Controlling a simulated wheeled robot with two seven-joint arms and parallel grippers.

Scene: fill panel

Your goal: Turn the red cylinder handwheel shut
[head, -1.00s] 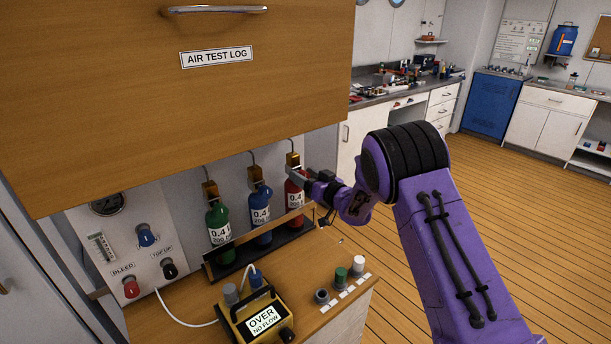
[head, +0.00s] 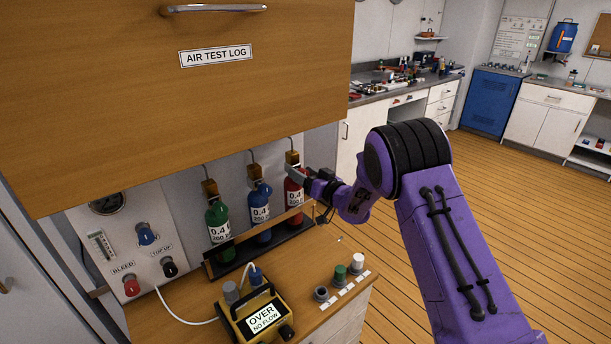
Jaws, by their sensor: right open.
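The red cylinder (head: 294,200) stands upright at the right end of a rack, with a brass valve (head: 293,160) on top. My right gripper (head: 297,173) reaches in from the right, with its fingertips at the red cylinder's neck, just below the brass valve. It is open; whether a finger touches the valve or cylinder cannot be told. The handwheel itself cannot be made out clearly and is partly hidden by the gripper. My left gripper is not in view.
A green cylinder (head: 218,222) and a blue cylinder (head: 260,203) stand left of the red one, behind the rack rail (head: 255,238). A wooden cabinet (head: 120,100) overhangs from above. A yellow meter (head: 262,318) reading "OVER NO FLOW" and several small caps sit on the counter in front.

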